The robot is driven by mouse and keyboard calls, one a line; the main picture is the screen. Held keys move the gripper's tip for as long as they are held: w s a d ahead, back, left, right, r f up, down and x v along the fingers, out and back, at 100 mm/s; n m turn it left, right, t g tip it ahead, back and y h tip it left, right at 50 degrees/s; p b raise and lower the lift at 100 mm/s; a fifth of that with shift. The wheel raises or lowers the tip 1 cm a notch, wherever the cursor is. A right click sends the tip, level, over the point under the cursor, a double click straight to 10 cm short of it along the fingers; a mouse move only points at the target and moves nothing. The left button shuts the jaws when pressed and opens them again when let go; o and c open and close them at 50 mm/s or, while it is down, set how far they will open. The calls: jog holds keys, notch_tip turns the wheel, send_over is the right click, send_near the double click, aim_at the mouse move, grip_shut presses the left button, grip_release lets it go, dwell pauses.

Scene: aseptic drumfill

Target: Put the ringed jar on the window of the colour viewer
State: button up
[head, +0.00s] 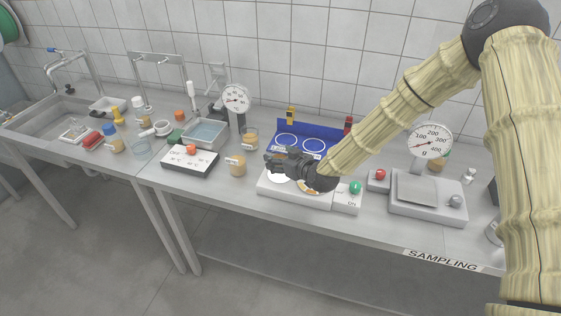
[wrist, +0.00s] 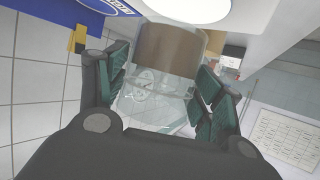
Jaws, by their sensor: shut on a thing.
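My gripper (head: 280,165) is over the colour viewer (head: 268,188), a low white box with a green knob at its right end. In the wrist view, my gripper (wrist: 163,85) has its green-padded fingers on both sides of a clear jar (wrist: 168,50) with brown contents. The bright white round window (wrist: 190,5) shows just beyond the jar; in the head view the window (head: 279,177) is partly covered by my gripper. The held jar is mostly hidden in the head view. I cannot tell whether its base touches the window, or see a ring on it.
A blue stand (head: 318,132) with white rings is right behind the viewer. Other jars (head: 238,165) stand to the left, near a thermometer bath (head: 203,134) and a hot plate box (head: 190,161). A dial scale (head: 428,193) and a red-button box (head: 379,180) stand to the right.

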jog(key=shift+f+p, duration=0.55)
jog(key=shift+f, duration=0.7)
jog(key=shift+f, duration=0.15)
jog(key=o, duration=1.2)
jog(key=shift+d+r, duration=0.1)
jog(key=shift+r, duration=0.1)
jog(key=b+v, duration=0.4)
jog(key=v, duration=0.8)
jog(key=shift+f, duration=0.1)
